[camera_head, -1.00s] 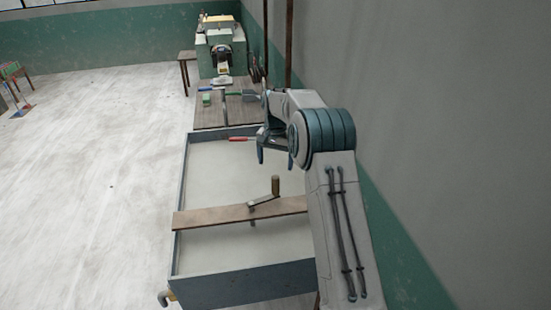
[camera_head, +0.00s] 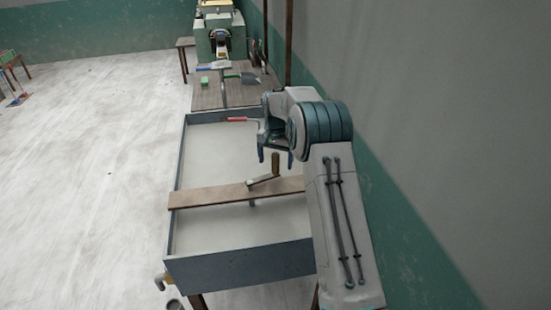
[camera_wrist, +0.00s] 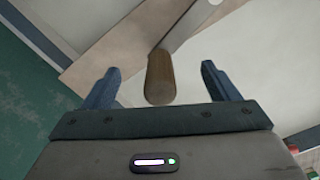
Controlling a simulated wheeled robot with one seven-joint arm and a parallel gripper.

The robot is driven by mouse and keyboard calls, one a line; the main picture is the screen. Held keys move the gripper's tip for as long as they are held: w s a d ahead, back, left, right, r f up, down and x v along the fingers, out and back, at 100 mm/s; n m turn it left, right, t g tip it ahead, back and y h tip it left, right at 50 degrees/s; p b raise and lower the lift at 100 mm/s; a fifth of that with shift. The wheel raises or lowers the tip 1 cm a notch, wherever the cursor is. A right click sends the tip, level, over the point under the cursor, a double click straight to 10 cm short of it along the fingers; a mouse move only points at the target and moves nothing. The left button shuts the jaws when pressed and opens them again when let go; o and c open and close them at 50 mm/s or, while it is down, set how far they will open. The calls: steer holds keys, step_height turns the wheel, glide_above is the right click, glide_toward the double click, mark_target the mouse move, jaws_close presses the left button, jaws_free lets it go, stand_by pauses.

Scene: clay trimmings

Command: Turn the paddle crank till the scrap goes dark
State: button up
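The paddle crank has a brown upright handle (camera_head: 275,163) on a grey crank arm (camera_head: 262,182). It stands above a wooden plank (camera_head: 210,197) that spans a grey-walled trough (camera_head: 240,268). Pale, light grey scrap (camera_head: 215,155) fills the trough and looks even in tone. A short piece of the crank's shaft shows below the plank. My gripper (camera_head: 276,157) is open over the handle. In the wrist view the handle (camera_wrist: 160,78) appears between the spread fingers of my gripper (camera_wrist: 160,70), with gaps on both sides. I cannot tell how deep it sits between them.
A red-handled tool (camera_head: 236,120) lies at the trough's far edge. Behind is a table (camera_head: 208,98) with a green block (camera_head: 205,82) and a scoop (camera_head: 250,78), then a green machine (camera_head: 220,35). A wall stands close on the right; open floor (camera_head: 90,190) lies left.

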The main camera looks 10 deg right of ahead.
steer(key=c, duration=1.3)
steer(key=shift+w+a+r+p, duration=0.2)
steer(key=shift+w+p, duration=0.15)
steer(key=shift+p, duration=0.2)
steer(key=w, duration=0.1)
steer(key=w+a+p, duration=0.1)
steer(key=w+p, duration=0.1)
steer(key=shift+a+f, duration=0.2)
steer(key=shift+a, duration=0.05)
steer(key=w+a+p, duration=0.2)
steer(key=a+p, duration=0.1)
steer(key=shift+w, duration=0.15)
steer(key=shift+a, duration=0.15)
